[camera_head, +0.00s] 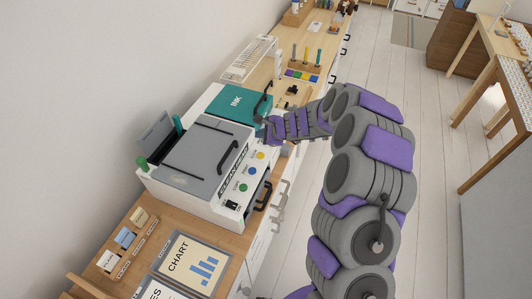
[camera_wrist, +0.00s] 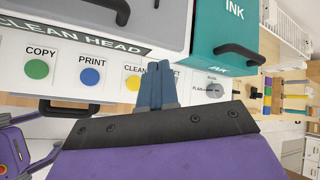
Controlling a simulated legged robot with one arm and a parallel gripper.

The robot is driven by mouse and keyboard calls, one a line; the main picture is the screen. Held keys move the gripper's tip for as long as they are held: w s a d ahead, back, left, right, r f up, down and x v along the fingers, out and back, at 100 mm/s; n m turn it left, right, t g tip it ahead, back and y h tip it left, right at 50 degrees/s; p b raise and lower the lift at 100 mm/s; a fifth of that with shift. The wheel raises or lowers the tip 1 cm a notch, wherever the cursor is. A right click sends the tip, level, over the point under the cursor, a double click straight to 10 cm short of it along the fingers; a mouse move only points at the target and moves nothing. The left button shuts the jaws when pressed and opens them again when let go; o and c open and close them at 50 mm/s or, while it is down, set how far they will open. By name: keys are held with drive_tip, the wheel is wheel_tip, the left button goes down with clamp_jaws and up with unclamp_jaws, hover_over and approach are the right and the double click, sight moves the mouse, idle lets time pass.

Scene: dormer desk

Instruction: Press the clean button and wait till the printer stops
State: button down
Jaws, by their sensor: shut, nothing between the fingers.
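The printer (camera_head: 205,160) is a grey and white box on the wooden counter. Its front panel has a green COPY button (camera_wrist: 37,69), a blue PRINT button (camera_wrist: 90,76) and a yellow button (camera_wrist: 133,83) under a label starting "CLEAN". The yellow button also shows in the head view (camera_head: 260,156). A dark strip (camera_wrist: 75,35) above the buttons reads "CLEAN HEAD". My gripper (camera_wrist: 158,70) is shut and empty, in front of the panel just right of the yellow button, covering part of the label. I cannot tell whether it touches the panel. In the head view it (camera_head: 270,128) is beside the ink box.
A teal INK box (camera_head: 240,103) with a black handle adjoins the printer's right side. A grey dial (camera_wrist: 215,90) is right of my fingers. A black power switch (camera_head: 232,205) is at the panel's near end. Chart trays (camera_head: 190,262) lie nearer on the counter. Open floor lies right.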

sight(262, 157)
drive_tip(key=shift+f, duration=0.15)
wheel_tip(262, 157, down, 8)
drive_tip(key=b, duration=0.7)
drive_tip(key=shift+f, duration=0.25)
drive_tip(key=shift+f, duration=0.1)
idle(1.8)
drive_tip(key=shift+s+f+b, duration=0.1)
drive_tip(key=shift+f+b, duration=0.15)
drive_tip(key=shift+b, duration=0.1)
drive_tip(key=shift+f+b, duration=0.35)
drive_tip(key=shift+f, duration=0.05)
idle(0.6)
drive_tip(key=shift+r, duration=0.1)
drive_tip(key=shift+r+p, duration=0.7)
drive_tip(key=shift+r, duration=0.05)
drive_tip(key=shift+r+p, duration=1.95)
drive_tip(key=shift+r, duration=0.55)
